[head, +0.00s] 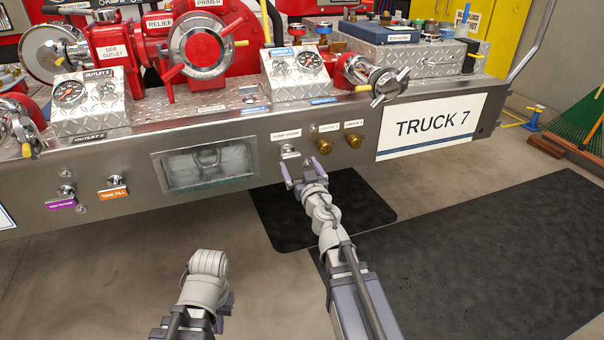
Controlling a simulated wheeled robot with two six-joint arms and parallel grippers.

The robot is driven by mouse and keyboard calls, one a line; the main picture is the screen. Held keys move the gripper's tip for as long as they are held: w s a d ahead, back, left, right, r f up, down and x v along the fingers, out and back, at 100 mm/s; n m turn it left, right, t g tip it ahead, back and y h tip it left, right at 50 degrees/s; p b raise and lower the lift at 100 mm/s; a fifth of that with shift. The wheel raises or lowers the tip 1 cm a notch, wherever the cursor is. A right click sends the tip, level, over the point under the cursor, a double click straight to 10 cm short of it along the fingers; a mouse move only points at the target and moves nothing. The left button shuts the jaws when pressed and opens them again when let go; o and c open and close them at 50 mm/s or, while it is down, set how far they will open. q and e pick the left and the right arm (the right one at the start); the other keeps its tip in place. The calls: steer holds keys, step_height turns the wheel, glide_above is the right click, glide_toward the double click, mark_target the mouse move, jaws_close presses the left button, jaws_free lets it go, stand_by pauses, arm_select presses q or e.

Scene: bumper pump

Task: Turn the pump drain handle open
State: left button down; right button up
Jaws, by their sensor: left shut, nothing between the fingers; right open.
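The pump drain handle (289,151) is a small metal handle on the truck's front panel, under the white "PUMP DRAIN" label (286,134). My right gripper (302,172) is open just below and slightly right of the handle, with its fingers pointing up toward the panel. Nothing shows between its fingers. I cannot tell whether a finger touches the panel. The handle appears outside the jaws. My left arm is low at the bottom left, well away from the panel. Its gripper is shut and empty, with the fingers largely hidden by the wrist.
Two brass knobs (324,146) sit right of the handle, beside the "TRUCK 7" sign (429,127). A clear-covered recess (208,166) and the orange-tagged tank fill handle (113,189) are left. Gauges and red pump parts stand above. Dark mats (490,255) lie on the open floor.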

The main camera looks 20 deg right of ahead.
mark_target(292, 157)
arm_select(q)
steer(key=shift+w+d+f+b, duration=0.15)
steer(key=shift+d+f+b, duration=0.1)
steer(key=shift+f, duration=0.3)
steer(key=shift+w+d+f+b, duration=0.1)
steer(key=shift+d+f+b, duration=0.15)
steer(key=shift+f, duration=0.3)
arm_select(e)
steer(key=shift+w+d+f+n+y, duration=0.15)
steer(key=shift+f+y, duration=0.15)
steer(key=shift+f, duration=0.25)
steer(key=shift+w+d+f+n+y, duration=0.15)
steer(key=shift+f+y, duration=0.15)
steer(key=shift+f, duration=0.25)
steer(key=w, duration=0.7)
steer(key=shift+w+a, duration=0.15)
steer(key=shift+w, duration=0.25)
steer(key=c, duration=1.2)
arm_select(q)
steer(key=shift+a, duration=0.1)
arm_select(e)
steer(key=n, duration=0.4)
steer(key=shift+a+n, duration=0.1)
steer(key=shift+n, duration=0.3)
